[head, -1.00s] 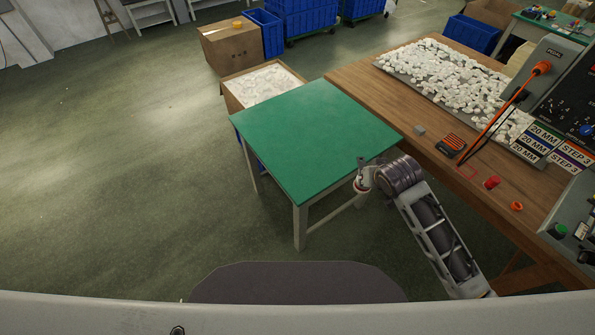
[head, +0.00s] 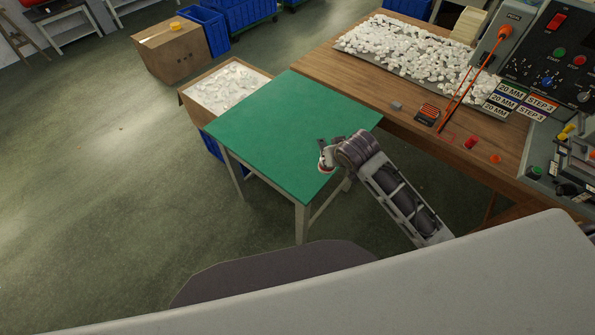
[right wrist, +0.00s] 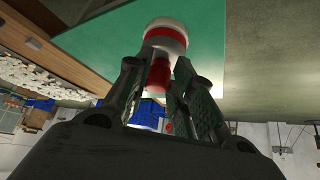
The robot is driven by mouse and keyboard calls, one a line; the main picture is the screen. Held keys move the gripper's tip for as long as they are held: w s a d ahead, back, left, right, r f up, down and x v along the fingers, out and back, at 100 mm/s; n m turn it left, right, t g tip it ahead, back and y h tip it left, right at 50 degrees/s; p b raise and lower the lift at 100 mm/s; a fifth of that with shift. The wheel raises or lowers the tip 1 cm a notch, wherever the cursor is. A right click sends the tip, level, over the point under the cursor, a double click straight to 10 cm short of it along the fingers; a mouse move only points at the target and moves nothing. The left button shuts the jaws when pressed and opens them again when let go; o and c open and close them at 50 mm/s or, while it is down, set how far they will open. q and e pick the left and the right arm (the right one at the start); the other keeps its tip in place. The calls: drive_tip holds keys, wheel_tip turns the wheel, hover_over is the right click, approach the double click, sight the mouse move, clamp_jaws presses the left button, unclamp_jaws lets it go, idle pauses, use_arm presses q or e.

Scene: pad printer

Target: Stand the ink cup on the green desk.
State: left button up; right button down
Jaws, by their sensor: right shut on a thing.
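The ink cup (right wrist: 165,38) is a white and red cylinder. In the right wrist view it sits between the fingers of my right gripper (right wrist: 157,68), which is shut on it. In the head view my right gripper (head: 325,148) is over the right front edge of the green desk (head: 270,120), and only a small white and red part of the cup (head: 326,162) shows. I cannot tell whether the cup touches the desk top. My left gripper is not in view.
The green desk top is bare. A wooden table (head: 440,140) adjoins it on the right, with white pieces on a tray (head: 340,48), a red item (head: 470,143) and a control box (head: 560,50). An open carton (head: 190,105) stands behind the desk.

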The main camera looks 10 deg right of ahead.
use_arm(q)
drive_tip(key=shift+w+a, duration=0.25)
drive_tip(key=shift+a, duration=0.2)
use_arm(e)
drive_tip(key=shift+w+a, duration=0.15)
drive_tip(key=shift+a, duration=0.2)
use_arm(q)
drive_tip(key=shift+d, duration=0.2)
